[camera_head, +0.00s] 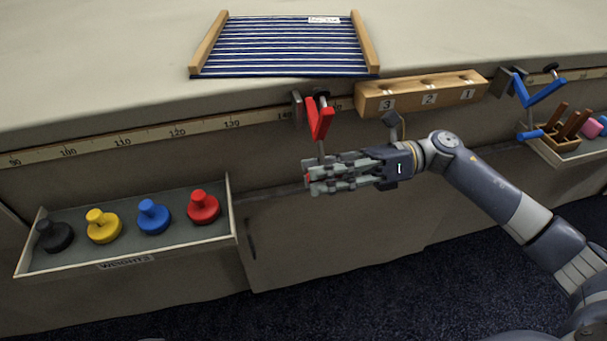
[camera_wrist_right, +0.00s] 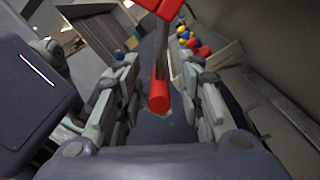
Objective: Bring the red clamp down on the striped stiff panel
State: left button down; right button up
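The striped stiff panel (camera_head: 285,48), blue and white with wooden side rails, lies flat on the cloth table close to its front edge. The red clamp (camera_head: 320,120) is mounted at that edge, just below the panel's right half, with a thin metal rod hanging down. My right gripper (camera_head: 312,178) is below the clamp, pointing left. In the right wrist view, the clamp's red cylindrical end (camera_wrist_right: 160,95) lies between the fingers of the right gripper (camera_wrist_right: 163,88), with gaps on both sides; the fingers are open. My left gripper is out of view.
A wooden block (camera_head: 422,93) numbered 3, 2, 1 sits at the edge right of the clamp. A blue clamp (camera_head: 541,92) is farther right, above a small tray (camera_head: 560,157). A tray of coloured weights (camera_head: 130,262) is at lower left. A measuring strip (camera_head: 150,136) runs along the edge.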

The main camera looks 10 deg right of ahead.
aim_at(304, 177)
jog(key=shift+a, duration=1.75)
grip_shut()
